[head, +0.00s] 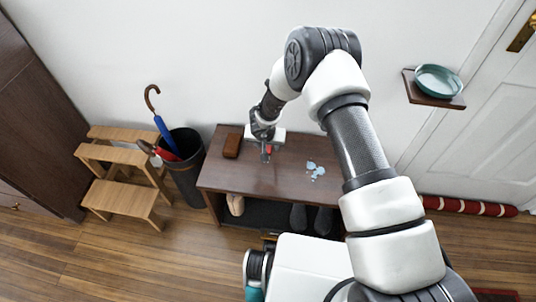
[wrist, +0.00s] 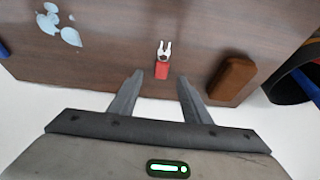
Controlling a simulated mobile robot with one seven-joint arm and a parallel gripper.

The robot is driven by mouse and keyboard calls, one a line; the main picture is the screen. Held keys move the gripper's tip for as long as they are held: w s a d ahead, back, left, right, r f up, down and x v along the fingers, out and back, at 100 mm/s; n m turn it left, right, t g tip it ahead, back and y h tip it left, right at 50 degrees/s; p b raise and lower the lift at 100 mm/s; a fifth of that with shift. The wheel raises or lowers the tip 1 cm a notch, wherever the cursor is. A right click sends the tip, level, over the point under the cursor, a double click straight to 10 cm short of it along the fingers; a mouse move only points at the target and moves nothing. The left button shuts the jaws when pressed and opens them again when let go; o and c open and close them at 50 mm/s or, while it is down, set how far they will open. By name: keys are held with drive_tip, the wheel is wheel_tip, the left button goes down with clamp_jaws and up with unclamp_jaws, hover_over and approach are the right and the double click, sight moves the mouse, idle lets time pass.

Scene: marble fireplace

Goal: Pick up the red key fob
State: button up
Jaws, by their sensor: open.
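The red key fob (wrist: 162,71) lies on the dark brown bench top (wrist: 105,58), with a pale metal keyed end (wrist: 164,49) pointing away from my gripper. My gripper (wrist: 159,78) is open and empty. In the wrist view the fob appears between its two fingertips, with a gap on each side. Whether the fingertips are at the fob's height or above it is hard to tell. In the head view my gripper (head: 265,153) is over the bench (head: 290,180), and a small bit of red shows at it.
A brown case (wrist: 232,77) lies close to the right fingertip in the wrist view. Pale blue pieces (head: 315,170) lie on the bench. A black umbrella bin (head: 187,180) and a wooden step stool (head: 125,198) stand left. A small shelf (head: 435,98) holds a teal bowl (head: 438,80).

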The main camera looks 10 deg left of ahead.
sight(268, 150)
drive_tip(key=shift+b+x, duration=1.1)
drive_tip(key=shift+x, duration=1.65)
drive_tip(key=shift+a, duration=0.15)
clamp_jaws()
